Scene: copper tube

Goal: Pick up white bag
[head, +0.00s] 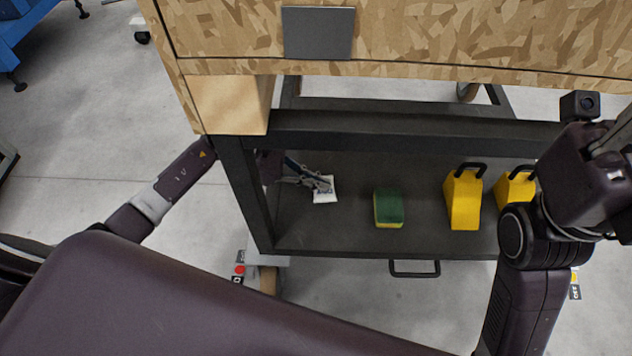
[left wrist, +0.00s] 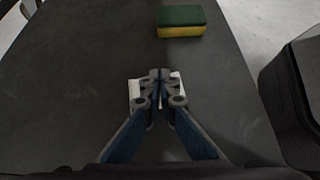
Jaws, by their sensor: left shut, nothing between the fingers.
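The white bag (head: 325,189) is a small white packet with dark marks lying on the dark lower shelf of the cart. My left gripper (head: 325,184) reaches in under the cart's upper part and its fingertips are at the bag's upper left. In the left wrist view the bag (left wrist: 135,94) lies beneath the gripper (left wrist: 158,78), which covers most of it. The left fingers are together with nothing between them. My right arm stands at the right of the head view; its fingers cannot be made out.
The dark shelf (head: 345,231) also holds a green and yellow sponge (head: 388,208), also in the left wrist view (left wrist: 181,21), and two yellow blocks with black handles (head: 463,200). The wooden upper box (head: 420,38) and a dark frame post (head: 245,190) border the left arm.

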